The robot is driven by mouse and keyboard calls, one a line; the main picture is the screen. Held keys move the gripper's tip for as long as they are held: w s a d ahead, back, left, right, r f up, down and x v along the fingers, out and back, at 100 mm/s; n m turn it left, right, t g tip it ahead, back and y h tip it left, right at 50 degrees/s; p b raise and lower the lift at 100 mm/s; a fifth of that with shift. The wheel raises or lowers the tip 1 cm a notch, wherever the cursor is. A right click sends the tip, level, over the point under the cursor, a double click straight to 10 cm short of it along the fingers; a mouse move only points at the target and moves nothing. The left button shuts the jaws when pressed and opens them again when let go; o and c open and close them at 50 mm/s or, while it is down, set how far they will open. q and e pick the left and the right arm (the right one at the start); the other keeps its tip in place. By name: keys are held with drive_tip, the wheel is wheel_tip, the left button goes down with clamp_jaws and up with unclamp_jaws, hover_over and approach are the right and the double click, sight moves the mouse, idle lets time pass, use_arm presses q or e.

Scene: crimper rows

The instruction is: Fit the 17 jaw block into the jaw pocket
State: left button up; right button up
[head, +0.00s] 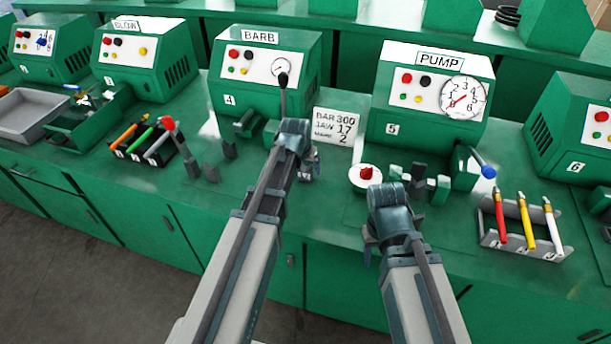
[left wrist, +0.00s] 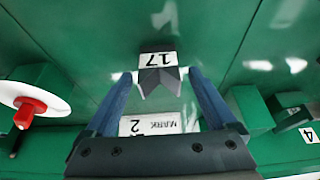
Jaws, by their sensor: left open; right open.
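The 17 jaw block (left wrist: 158,74) is dark grey with a white label and a notched end. In the left wrist view it stands between the open blue fingers of my left gripper (left wrist: 160,85), with a gap to each finger. In the head view my left gripper (head: 304,168) is low over the bench in front of machine 4, and largely hides the block. My right gripper (head: 372,246) is open and empty near the bench's front edge. Green fixture blocks stand by machine 4 (head: 248,124) and machine 5 (head: 437,188); I cannot tell which holds the jaw pocket.
A card (head: 335,128) reads bar 300, jaw 17, mark 2. A red button on a white disc (head: 366,181) stands between the grippers. Loose grey blocks (head: 209,172) stand to the left. Tool racks sit left (head: 155,160) and right (head: 527,244).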

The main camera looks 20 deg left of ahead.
use_arm(q)
clamp_jaws()
idle(0.3)
drive_tip(key=shift+r, duration=0.25)
use_arm(e)
drive_tip(key=shift+r, duration=0.2)
